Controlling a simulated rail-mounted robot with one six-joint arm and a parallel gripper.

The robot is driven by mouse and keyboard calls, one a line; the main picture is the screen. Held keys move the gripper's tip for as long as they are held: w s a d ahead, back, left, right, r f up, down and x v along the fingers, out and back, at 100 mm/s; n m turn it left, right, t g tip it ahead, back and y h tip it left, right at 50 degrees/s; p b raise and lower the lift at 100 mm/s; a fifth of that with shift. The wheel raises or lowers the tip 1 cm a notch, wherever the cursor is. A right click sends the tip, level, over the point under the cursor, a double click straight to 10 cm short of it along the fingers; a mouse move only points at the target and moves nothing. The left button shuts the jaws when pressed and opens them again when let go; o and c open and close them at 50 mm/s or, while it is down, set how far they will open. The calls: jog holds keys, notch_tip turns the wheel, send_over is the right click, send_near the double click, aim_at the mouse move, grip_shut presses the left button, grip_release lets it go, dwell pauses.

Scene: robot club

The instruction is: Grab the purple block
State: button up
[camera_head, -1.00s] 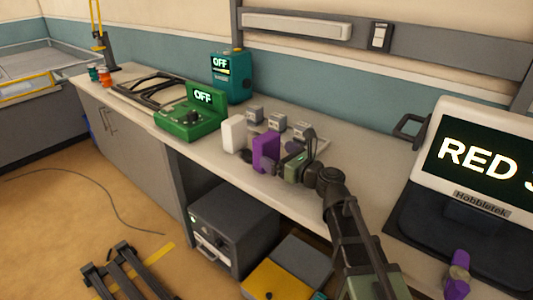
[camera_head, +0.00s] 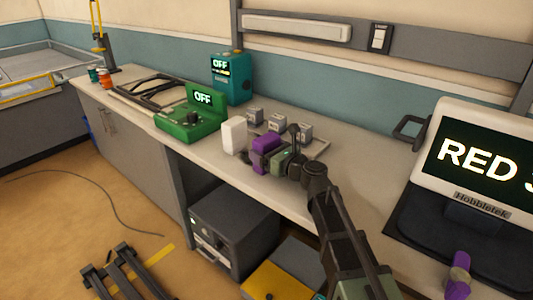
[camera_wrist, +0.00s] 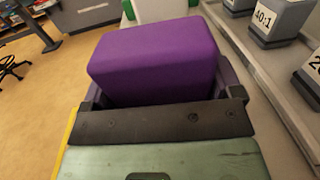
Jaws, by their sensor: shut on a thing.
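The purple block (camera_head: 267,142) is at the end of my arm, over the bench's front part in the head view. My gripper (camera_head: 264,157) is shut on it, with the dark fingers along its lower sides. In the wrist view the purple block (camera_wrist: 155,55) fills the upper middle, between the dark fingers of my gripper (camera_wrist: 158,98). Its lower part is hidden by the gripper. I cannot tell whether its base touches the bench.
A white block (camera_head: 234,136) stands just left of the purple block. Several grey labelled blocks (camera_head: 277,122) sit behind it on a tray. A green device (camera_head: 190,122) reading OFF is further left. The monitor (camera_head: 480,160) stands at the right. The bench's front edge is close.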

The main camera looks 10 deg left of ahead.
notch_tip(320, 180, up, 20)
jog(key=p, duration=2)
